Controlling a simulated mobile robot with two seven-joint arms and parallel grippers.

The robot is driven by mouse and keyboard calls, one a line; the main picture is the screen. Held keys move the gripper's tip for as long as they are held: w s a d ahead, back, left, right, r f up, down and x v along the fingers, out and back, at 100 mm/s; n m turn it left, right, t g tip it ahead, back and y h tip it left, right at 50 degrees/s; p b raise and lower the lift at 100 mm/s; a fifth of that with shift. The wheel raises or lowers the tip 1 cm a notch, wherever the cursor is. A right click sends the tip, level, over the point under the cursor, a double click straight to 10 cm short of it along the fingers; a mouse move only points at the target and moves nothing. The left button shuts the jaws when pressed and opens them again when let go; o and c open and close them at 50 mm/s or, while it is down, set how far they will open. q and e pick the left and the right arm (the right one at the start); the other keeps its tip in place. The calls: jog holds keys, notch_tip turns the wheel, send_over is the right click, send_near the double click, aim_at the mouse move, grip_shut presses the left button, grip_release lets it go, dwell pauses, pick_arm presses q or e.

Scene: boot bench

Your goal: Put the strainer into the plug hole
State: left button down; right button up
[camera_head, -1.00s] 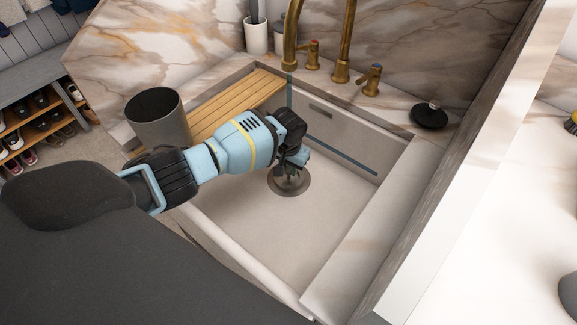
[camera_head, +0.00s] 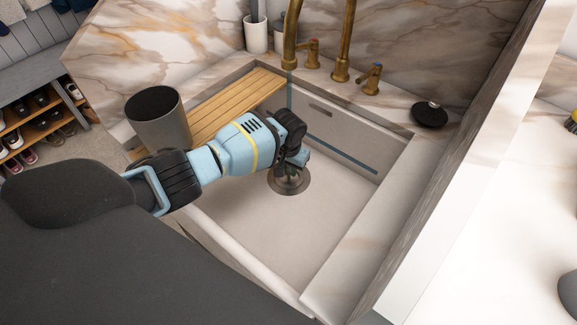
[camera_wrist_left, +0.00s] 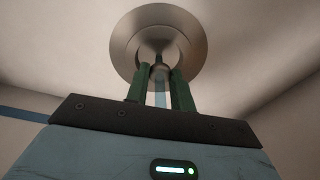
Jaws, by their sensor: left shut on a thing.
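My left gripper (camera_head: 290,172) points down into the sink, over the round metal plug hole (camera_head: 303,187). In the left wrist view its two green fingers (camera_wrist_left: 160,76) are shut on the small knob of the strainer (camera_wrist_left: 160,68). The strainer's round body lies within the wider metal ring of the plug hole (camera_wrist_left: 122,45). The two look roughly centred; whether the strainer is fully seated or slightly raised I cannot tell. In the head view the gripper hides most of the strainer. My right gripper is not in view.
The pale sink (camera_head: 260,235) has free floor around the hole. A slatted wooden board (camera_head: 235,103) spans its left side, beside a grey cup (camera_head: 160,120). Brass taps (camera_head: 341,68) stand behind. A black round plug (camera_head: 429,115) lies on the right counter.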

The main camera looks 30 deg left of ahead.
aim_at(289, 170)
pick_arm(q)
jog(key=c, duration=1.1)
grip_release()
jog(key=shift+o, duration=0.3)
jog(key=o, duration=0.4)
jog(key=shift+r, duration=0.1)
jog(key=shift+r+p, duration=2.35)
jog(key=shift+r, duration=0.55)
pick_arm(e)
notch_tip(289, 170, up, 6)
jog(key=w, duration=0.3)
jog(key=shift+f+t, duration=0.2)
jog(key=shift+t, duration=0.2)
